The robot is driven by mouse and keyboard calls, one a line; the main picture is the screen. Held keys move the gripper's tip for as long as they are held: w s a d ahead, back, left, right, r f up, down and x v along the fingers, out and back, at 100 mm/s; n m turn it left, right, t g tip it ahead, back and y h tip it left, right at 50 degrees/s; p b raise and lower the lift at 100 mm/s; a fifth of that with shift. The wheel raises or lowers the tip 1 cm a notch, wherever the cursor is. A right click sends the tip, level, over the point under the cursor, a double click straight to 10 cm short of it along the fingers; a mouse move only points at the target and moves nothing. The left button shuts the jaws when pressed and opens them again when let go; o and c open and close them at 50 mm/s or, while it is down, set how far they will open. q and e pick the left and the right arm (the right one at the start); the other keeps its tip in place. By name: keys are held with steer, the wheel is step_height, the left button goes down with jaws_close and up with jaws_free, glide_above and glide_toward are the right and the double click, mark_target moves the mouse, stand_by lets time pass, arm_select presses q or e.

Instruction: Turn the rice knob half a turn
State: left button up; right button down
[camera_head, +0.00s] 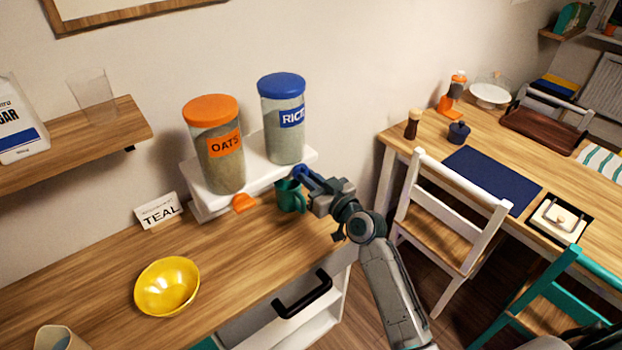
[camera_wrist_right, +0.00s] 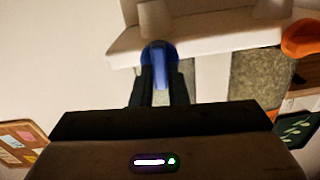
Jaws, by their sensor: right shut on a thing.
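The rice dispenser (camera_head: 285,130) has a blue lid and a blue RICE label and stands on a white base against the wall. Its blue knob (camera_wrist_right: 159,56) sits on the front of the base, and my right gripper (camera_wrist_right: 159,88) is shut on it. In the head view the gripper (camera_head: 306,182) reaches the knob from the right and hides much of it. A teal cup (camera_head: 290,197) stands just below and left of the gripper fingers, under the rice side. My left gripper is not in view.
The oats dispenser (camera_head: 217,155) with its orange knob (camera_head: 243,203) stands to the left. A black drawer handle (camera_head: 302,294) sits below the edge. A chair (camera_head: 446,215) stands to the right.

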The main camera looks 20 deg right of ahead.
steer(key=m, duration=0.4)
steer(key=shift+d+p, duration=0.1)
steer(key=shift+p, duration=0.2)
steer(key=m, duration=0.3)
steer(key=shift+m+p, duration=0.4)
steer(key=shift+d+f+m+p, duration=0.15)
steer(key=shift+m+p, duration=0.55)
steer(key=shift+m, duration=1.45)
steer(key=shift+f+m+p, duration=0.1)
steer(key=shift+m+p, duration=0.6)
steer(key=shift+m, duration=1.45)
steer(key=c, duration=1.4)
jaws_free()
steer(key=shift+c, duration=0.2)
